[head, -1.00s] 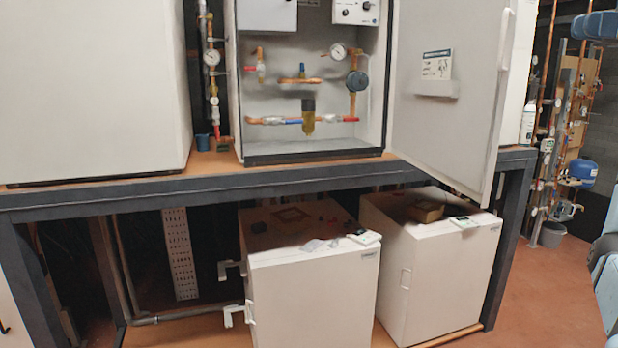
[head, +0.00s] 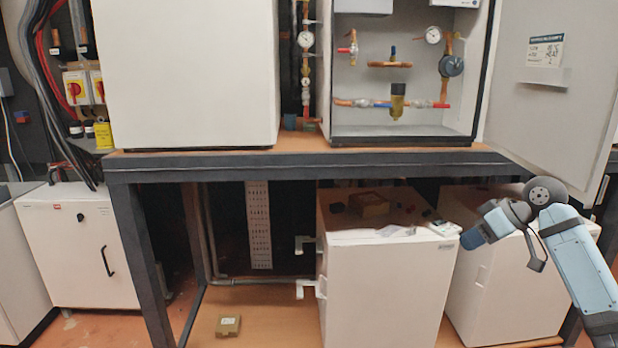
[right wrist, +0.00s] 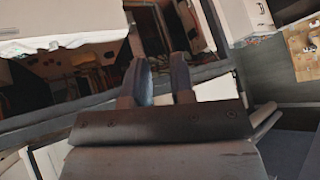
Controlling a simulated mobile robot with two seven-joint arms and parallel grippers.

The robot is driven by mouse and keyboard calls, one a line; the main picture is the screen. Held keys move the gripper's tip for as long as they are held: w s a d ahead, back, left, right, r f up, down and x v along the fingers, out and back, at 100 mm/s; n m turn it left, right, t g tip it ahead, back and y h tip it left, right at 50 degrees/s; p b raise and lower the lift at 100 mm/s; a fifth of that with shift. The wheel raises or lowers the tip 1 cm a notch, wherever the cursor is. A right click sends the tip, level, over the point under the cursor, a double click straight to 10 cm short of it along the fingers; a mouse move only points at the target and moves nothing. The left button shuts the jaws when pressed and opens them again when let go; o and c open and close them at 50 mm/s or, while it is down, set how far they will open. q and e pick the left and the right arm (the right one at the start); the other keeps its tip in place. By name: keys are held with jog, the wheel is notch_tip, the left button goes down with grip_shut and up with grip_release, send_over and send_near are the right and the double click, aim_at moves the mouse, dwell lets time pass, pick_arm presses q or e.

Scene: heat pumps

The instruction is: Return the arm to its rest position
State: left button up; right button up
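My right arm, light blue and black, comes in from the right in the head view, bent in front of the lower right white cabinet. My right gripper (head: 473,238) is small at the arm's left end, near the top of the white cabinets, and looks empty. In the right wrist view its two blue-grey fingers (right wrist: 162,80) stand apart with a gap between them and nothing in it. My left arm and gripper are not in view.
A dark-framed bench (head: 330,162) carries an open white cabinet with copper pipes and gauges (head: 398,70); its door (head: 560,90) hangs above my right arm. White cabinets (head: 385,290) stand below. A small box (head: 228,326) lies on the lower shelf. Open floor shows at lower left.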

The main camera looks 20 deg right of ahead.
jog(key=s+a+f+g+h, duration=0.1)
jog(key=s+a+f, duration=0.5)
jog(key=f, duration=0.4)
jog(key=s+a+f+g+h, duration=0.1)
jog(key=s+a+f+g, duration=0.15)
jog(key=a+f, duration=0.75)
jog(key=s+a+f+m+h, duration=0.1)
jog(key=s+a+f, duration=0.2)
jog(key=s+a, duration=0.45)
jog(key=s+a+f+h, duration=0.1)
jog(key=s+a+f, duration=0.3)
jog(key=s, duration=0.7)
jog(key=w+a+f+t+y+p, duration=0.1)
jog(key=w+a+t+y+p, duration=0.1)
jog(key=w+a+t+p, duration=0.3)
jog(key=a+t+p, duration=0.3)
jog(key=p, duration=0.3)
jog(key=shift+w+n+y+p, duration=0.3)
jog(key=shift+w+n+y, duration=0.1)
jog(key=shift+d, duration=0.1)
